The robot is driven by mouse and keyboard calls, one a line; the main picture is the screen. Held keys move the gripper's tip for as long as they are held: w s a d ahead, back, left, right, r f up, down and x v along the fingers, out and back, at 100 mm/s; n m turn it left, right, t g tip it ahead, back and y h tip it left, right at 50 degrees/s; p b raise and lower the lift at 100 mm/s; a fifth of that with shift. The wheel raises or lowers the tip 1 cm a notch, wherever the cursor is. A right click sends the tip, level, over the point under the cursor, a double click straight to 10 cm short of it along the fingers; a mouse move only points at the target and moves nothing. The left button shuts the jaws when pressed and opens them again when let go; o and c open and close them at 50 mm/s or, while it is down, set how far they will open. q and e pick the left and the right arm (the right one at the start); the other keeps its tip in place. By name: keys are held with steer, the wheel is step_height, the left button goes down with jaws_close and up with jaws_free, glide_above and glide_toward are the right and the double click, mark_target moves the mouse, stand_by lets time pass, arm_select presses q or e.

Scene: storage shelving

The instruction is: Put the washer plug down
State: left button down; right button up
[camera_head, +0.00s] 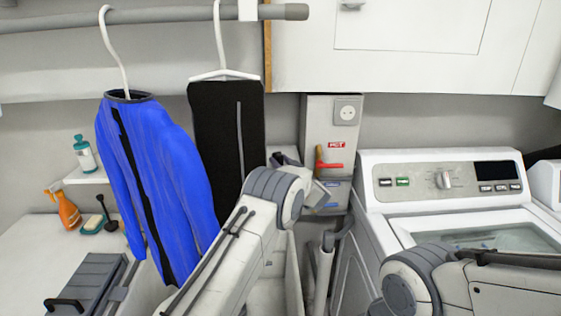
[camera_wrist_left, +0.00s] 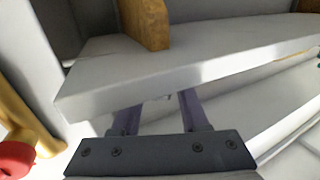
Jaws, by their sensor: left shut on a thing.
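My left gripper (camera_head: 322,193) is in front of the grey utility panel (camera_head: 318,115), below the wall socket (camera_head: 347,111). In the left wrist view its two fingers (camera_wrist_left: 157,108) run under a white slab edge (camera_wrist_left: 190,78), which hides their tips. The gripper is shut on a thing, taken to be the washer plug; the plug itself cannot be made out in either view. The white washer (camera_head: 440,188) stands right of the panel. My right arm shows at the lower right, but its gripper is out of view.
A blue garment (camera_head: 150,180) and a black one (camera_head: 226,130) hang from a rail beside my left arm. A spray bottle (camera_head: 64,210) stands on the left counter. A red knob (camera_wrist_left: 14,160) and yellow pipe (camera_wrist_left: 30,120) are at left in the wrist view.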

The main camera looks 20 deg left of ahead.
arm_select(q)
steer(key=shift+f, duration=0.2)
steer(key=shift+c, duration=2.1)
jaws_free()
steer(key=shift+r, duration=0.3)
steer(key=shift+r+p, duration=0.5)
steer(key=b+v, duration=0.3)
steer(key=v, duration=0.9)
steer(key=shift+f+b, duration=0.2)
steer(key=shift+b, duration=0.2)
